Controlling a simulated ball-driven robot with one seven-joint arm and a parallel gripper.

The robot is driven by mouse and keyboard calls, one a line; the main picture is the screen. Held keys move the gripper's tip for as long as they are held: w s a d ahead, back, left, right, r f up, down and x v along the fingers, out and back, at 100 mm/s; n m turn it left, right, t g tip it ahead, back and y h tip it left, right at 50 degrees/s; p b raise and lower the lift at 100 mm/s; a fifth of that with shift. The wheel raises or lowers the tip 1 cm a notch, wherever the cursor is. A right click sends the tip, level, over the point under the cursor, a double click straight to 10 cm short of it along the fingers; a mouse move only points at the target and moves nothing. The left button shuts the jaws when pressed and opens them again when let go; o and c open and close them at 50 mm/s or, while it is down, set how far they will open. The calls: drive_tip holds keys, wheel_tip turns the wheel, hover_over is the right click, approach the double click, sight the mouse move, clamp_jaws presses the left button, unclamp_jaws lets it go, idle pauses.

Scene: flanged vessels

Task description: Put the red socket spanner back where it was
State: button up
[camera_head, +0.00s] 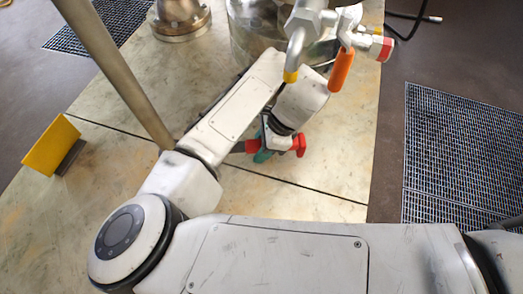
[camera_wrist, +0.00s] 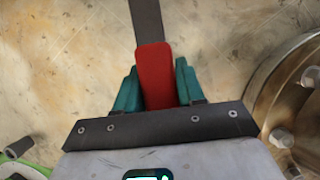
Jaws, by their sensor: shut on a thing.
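The red socket spanner (camera_wrist: 154,62) is held between the two teal fingers of my gripper (camera_wrist: 157,85) in the wrist view. Its red handle lies between the fingers, and a dark grey flat shaft (camera_wrist: 147,18) runs out past the top edge of the picture. In the head view my gripper (camera_head: 262,156) is partly hidden by my arm. Red parts of the spanner (camera_head: 299,146) show on both sides of it, over the pale worktop. I cannot tell whether the spanner touches the surface.
A metal vessel (camera_head: 243,38) stands behind my arm, with a valve and orange handle (camera_head: 341,70) above right. A flanged part (camera_head: 182,22) is at the back left, a yellow plate (camera_head: 50,146) at left. A bolted flange (camera_wrist: 268,95) is close right in the wrist view.

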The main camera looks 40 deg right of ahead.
drive_tip(key=shift+w+d, duration=0.1)
drive_tip(key=shift+d, duration=0.1)
drive_tip(key=shift+f, duration=0.25)
drive_tip(key=shift+f+b, duration=0.5)
drive_tip(key=shift+f, duration=1.1)
drive_tip(key=o, duration=1.2)
drive_tip(key=shift+c, duration=0.2)
